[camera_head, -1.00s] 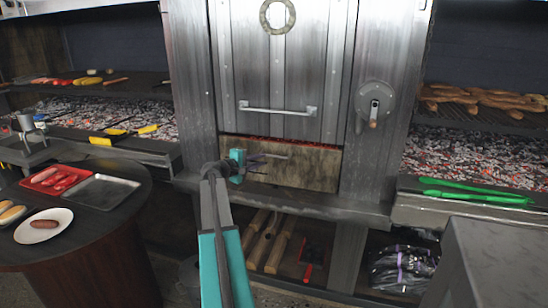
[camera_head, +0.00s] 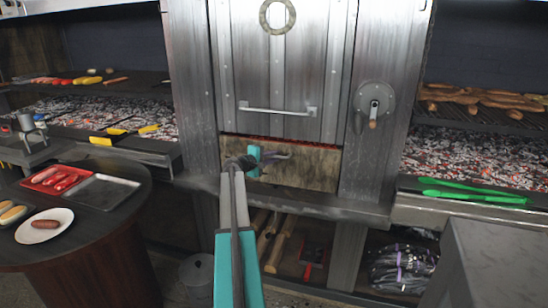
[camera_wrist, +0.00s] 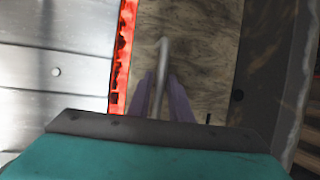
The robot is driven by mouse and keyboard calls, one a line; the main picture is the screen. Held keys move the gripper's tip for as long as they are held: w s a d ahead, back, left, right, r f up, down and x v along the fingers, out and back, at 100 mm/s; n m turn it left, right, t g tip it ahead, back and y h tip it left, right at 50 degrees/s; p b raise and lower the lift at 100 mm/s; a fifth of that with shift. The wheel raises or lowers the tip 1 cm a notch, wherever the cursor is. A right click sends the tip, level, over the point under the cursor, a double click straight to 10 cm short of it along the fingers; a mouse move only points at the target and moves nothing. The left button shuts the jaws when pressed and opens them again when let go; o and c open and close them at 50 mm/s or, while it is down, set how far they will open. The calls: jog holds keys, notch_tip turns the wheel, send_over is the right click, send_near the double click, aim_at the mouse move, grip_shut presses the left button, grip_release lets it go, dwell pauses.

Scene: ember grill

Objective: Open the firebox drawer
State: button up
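The firebox drawer (camera_head: 310,170) is a brown, worn front panel below the steel door, with a red glow along its top edge. It looks closed. Its thin metal bar handle (camera_wrist: 163,52) runs down the wrist view in front of the panel (camera_wrist: 200,50). In the wrist view, the purple fingers of my gripper (camera_wrist: 162,100) lie on either side of the bar, with small gaps showing. Their grip on the bar is not visible.
A steel door (camera_head: 283,70) with its own bar handle (camera_head: 278,109) is above the drawer. A ledge (camera_head: 330,205) runs below it, over a shelf with logs (camera_head: 278,245). A round table (camera_head: 95,225) stands at left, a grey block (camera_head: 500,260) at right.

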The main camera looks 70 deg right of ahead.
grip_shut()
jog(key=shift+a, duration=0.15)
